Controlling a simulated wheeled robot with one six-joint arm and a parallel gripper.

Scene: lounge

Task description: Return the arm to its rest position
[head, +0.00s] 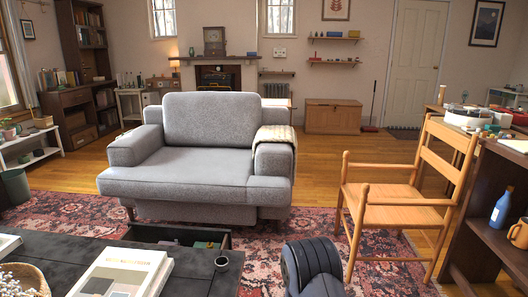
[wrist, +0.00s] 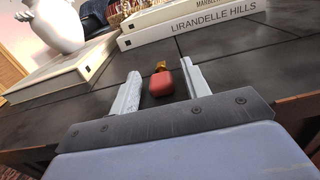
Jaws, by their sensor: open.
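My gripper (wrist: 161,85) shows in the wrist view, over or near the dark table (wrist: 90,108). Its two pale fingers are apart. A small red object with a yellowish top (wrist: 161,84) appears between the fingers in the picture, with gaps at its sides; I cannot tell how far beyond the fingertips it is. In the head view, a dark rounded part of my arm shows at the bottom centre, and the gripper itself is not visible there.
Books (wrist: 190,30) and a white vase (wrist: 55,25) stand on the table. In the head view, an open drawer (head: 222,240) juts out below the tabletop and a small dark cup (head: 221,263) stands on it. A grey armchair (head: 195,175) and wooden chair (head: 400,200) stand beyond.

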